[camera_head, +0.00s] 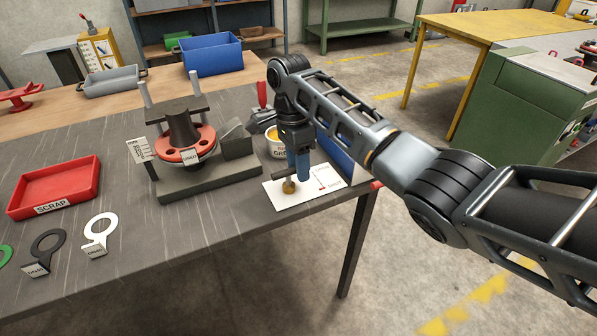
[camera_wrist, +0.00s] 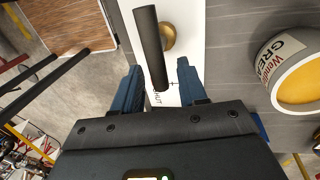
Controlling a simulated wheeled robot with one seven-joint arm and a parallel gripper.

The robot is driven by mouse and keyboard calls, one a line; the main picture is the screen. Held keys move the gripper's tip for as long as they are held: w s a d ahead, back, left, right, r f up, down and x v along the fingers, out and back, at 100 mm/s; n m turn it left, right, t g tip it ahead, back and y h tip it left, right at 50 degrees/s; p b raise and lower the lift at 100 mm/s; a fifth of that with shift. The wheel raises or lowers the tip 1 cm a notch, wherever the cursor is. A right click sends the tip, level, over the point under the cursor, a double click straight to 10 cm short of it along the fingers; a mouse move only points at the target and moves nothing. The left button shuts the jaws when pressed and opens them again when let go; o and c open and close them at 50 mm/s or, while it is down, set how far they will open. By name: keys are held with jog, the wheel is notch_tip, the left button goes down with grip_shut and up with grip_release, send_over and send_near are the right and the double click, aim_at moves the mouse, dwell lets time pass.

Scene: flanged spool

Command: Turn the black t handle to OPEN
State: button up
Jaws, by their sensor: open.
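The black T handle (camera_head: 280,174) sits on a brass stem (camera_head: 289,187) above a white plate (camera_head: 292,201) at the table's front right corner. In the wrist view its dark bar (camera_wrist: 149,40) runs nearly lengthwise, with the brass stem (camera_wrist: 169,36) beside it. Partly hidden lettering ending in "UT" shows on the plate near the bar's lower end. My gripper (camera_head: 298,170) points down over the plate. In the wrist view its blue fingers (camera_wrist: 159,70) are open, one on each side of the bar's lower end, with gaps visible. The OPEN mark is not readable.
A dark fixture with a red flanged spool (camera_head: 186,145) stands to the left. A blue bin (camera_head: 340,160) is partly hidden behind my arm. A red scrap tray (camera_head: 55,190) lies far left.

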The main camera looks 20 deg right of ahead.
jog(key=shift+s+f, duration=0.15)
jog(key=shift+f, duration=0.5)
jog(key=shift+c, duration=0.3)
grip_shut()
jog(key=shift+r, duration=0.1)
